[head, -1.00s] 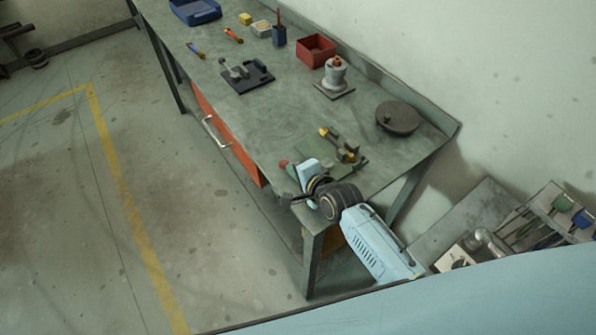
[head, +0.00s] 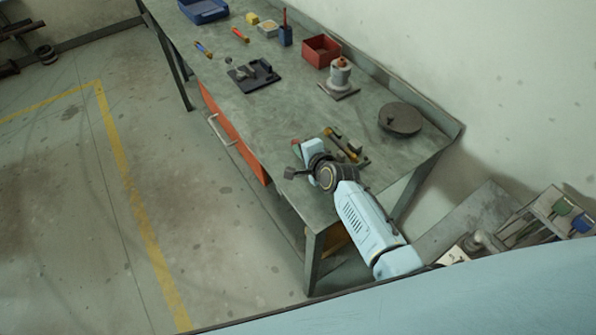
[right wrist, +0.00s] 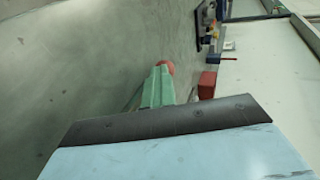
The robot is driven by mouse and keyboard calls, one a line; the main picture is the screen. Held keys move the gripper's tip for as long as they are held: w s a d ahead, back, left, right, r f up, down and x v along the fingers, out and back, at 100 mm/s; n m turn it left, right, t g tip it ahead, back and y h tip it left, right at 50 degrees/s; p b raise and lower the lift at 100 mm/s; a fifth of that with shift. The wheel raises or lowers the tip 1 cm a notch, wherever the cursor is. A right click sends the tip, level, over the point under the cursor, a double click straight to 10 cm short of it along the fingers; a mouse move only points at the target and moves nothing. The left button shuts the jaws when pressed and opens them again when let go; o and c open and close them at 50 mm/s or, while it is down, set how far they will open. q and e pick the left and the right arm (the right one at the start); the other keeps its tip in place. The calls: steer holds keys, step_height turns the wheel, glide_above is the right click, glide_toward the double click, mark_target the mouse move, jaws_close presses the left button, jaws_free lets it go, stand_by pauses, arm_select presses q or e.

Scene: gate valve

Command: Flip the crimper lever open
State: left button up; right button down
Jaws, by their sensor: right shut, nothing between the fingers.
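The crimper (head: 346,146), with yellow and dark parts, sits on the near end of the bench, partly hidden by my right arm. In the right wrist view, a green lever (right wrist: 157,88) with a red knob (right wrist: 166,67) points away from me, just beyond my gripper's dark edge. The red knob also shows faintly in the head view (head: 297,142). My right gripper (head: 292,172) is shut and empty, at the bench's front edge beside the crimper. I cannot tell whether it touches the lever. My left gripper is not in view.
The green-grey bench (head: 285,115) has clear room in its middle. A dark round plate (head: 400,118), a grey flanged part (head: 340,78), a red bin (head: 321,50) and a dark fixture (head: 253,75) stand on it. An orange drawer front (head: 235,135) with a handle lies below the edge.

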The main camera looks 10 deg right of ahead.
steer(key=shift+w+a+r, duration=0.2)
steer(key=shift+w+a, duration=0.1)
steer(key=shift+w, duration=0.45)
steer(key=shift+w+f+p, duration=0.2)
steer(key=shift+w+p, duration=0.1)
steer(key=shift+w, duration=0.15)
steer(key=shift+w+d, duration=0.1)
steer(key=shift+w, duration=0.1)
steer(key=shift+d+m+h, duration=0.3)
steer(key=shift+m+h, duration=0.1)
steer(key=shift+d+p, duration=0.25)
steer(key=shift+p, duration=0.05)
steer(key=shift+d+m, duration=0.1)
steer(key=shift+m, duration=0.2)
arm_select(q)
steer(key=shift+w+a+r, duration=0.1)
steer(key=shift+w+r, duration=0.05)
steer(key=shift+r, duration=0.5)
arm_select(e)
steer(key=shift+w+h, duration=0.1)
steer(key=shift+h, duration=0.2)
steer(key=shift+d, duration=0.1)
